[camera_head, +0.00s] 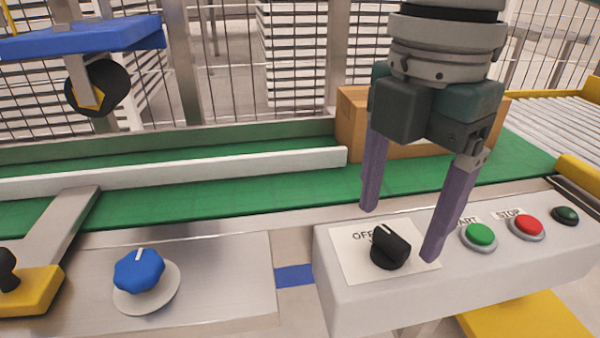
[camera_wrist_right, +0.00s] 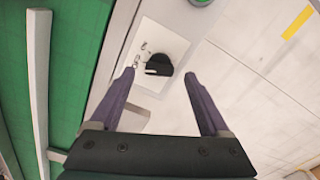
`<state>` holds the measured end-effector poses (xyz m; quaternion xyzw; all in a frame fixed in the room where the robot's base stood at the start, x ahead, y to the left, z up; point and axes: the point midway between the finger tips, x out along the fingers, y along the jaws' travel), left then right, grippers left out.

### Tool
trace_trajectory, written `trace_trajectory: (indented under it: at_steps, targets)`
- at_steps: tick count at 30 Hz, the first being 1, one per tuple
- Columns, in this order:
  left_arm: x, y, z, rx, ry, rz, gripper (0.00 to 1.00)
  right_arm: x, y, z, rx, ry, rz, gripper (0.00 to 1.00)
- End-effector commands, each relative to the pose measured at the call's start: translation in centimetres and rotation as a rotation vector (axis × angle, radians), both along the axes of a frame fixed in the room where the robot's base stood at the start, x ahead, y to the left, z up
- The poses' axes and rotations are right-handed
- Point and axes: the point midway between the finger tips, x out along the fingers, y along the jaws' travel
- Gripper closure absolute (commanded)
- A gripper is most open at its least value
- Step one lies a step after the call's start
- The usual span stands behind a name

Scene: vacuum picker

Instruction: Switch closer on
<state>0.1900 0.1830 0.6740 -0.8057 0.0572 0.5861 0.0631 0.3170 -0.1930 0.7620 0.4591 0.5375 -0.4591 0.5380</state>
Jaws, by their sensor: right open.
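A black rotary switch (camera_head: 390,246) sits on a white label on the control box, with "OFF" printed at its upper left. Its white pointer line is turned toward the upper left, near that print. The switch also shows in the right wrist view (camera_wrist_right: 159,65), between and beyond the fingertips. My right gripper (camera_head: 402,230) is open, with purple fingers pointing down. One fingertip is to the left of and behind the switch, the other to its right. I see no contact with the switch. My left gripper is not in view.
The control box (camera_head: 340,300) also carries a green START button (camera_head: 479,236), a red STOP button (camera_head: 528,226) and a dark green lamp (camera_head: 565,215). A blue knob (camera_head: 139,271) is at the left. A cardboard box (camera_head: 351,118) stands behind the gripper on the green conveyor (camera_head: 240,199).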

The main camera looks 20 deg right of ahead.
Motion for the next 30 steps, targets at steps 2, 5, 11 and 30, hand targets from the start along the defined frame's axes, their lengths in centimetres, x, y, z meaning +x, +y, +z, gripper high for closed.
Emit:
trace_trajectory:
  at_steps: [2, 5, 11, 30]
  targets:
    - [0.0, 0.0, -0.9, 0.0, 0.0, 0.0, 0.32, -0.1, 0.0, -1.4, 0.0, 0.003, 0.0, 0.2]
    - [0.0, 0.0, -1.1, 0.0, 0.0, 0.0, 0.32, 0.0, 0.0, -2.1, 0.0, 0.001, 0.001, 0.2]
    - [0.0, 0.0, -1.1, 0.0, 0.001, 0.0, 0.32, 0.0, 0.0, -2.3, 0.0, 0.0, 0.001, 0.2]
    - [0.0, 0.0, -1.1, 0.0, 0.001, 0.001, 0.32, 0.0, 0.0, -2.2, 0.0, 0.0, 0.001, 0.79]
